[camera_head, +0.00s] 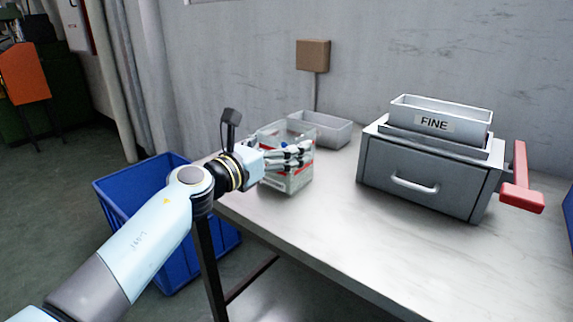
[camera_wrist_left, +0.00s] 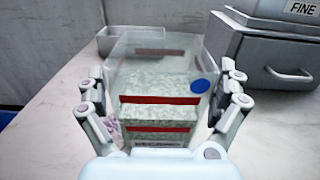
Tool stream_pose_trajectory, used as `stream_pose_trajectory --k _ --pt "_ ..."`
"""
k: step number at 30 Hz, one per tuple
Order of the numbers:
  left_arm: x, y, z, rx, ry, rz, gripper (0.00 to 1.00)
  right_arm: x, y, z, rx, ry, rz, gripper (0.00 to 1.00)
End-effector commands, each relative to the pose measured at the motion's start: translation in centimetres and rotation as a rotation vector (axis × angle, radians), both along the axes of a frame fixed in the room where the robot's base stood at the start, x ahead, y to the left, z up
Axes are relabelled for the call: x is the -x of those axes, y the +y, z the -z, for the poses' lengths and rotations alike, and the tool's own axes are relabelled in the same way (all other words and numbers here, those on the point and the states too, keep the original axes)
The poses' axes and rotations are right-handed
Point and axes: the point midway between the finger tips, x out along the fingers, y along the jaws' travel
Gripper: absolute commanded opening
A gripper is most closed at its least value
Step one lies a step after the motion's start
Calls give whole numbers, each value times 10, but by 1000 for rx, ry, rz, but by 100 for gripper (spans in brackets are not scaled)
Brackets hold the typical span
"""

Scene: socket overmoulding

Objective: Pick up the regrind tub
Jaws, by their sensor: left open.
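The regrind tub (camera_head: 287,183) is a clear container with pale granules inside and red bands, standing upright on the table near its left end. In the left wrist view the tub (camera_wrist_left: 158,110) fills the middle, with a blue round spot on its right side. My left gripper (camera_head: 290,155) is at the tub, its fingers covering part of the upper half. In the left wrist view the left gripper (camera_wrist_left: 160,108) is open, with one finger on each side of the tub. Whether the fingers touch it I cannot tell. My right gripper is not in view.
A grey open tray (camera_head: 330,130) stands behind the tub. A grey drawer box (camera_head: 425,175) with a bin marked FINE (camera_head: 440,122) and a red handle (camera_head: 521,190) is at right. A blue crate (camera_head: 135,190) stands below the table's left edge. The table's front middle is clear.

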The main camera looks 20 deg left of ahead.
Motion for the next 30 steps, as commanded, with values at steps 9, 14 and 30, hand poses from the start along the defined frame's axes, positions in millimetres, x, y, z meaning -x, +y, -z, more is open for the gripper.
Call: stream_pose_trajectory --k 9,14,30 --pt "0 0 0 -1 0 0 76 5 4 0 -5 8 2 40" --pt "1 0 0 -1 0 0 56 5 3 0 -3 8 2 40" --pt "0 0 -2 0 -2 0 32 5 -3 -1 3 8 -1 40"
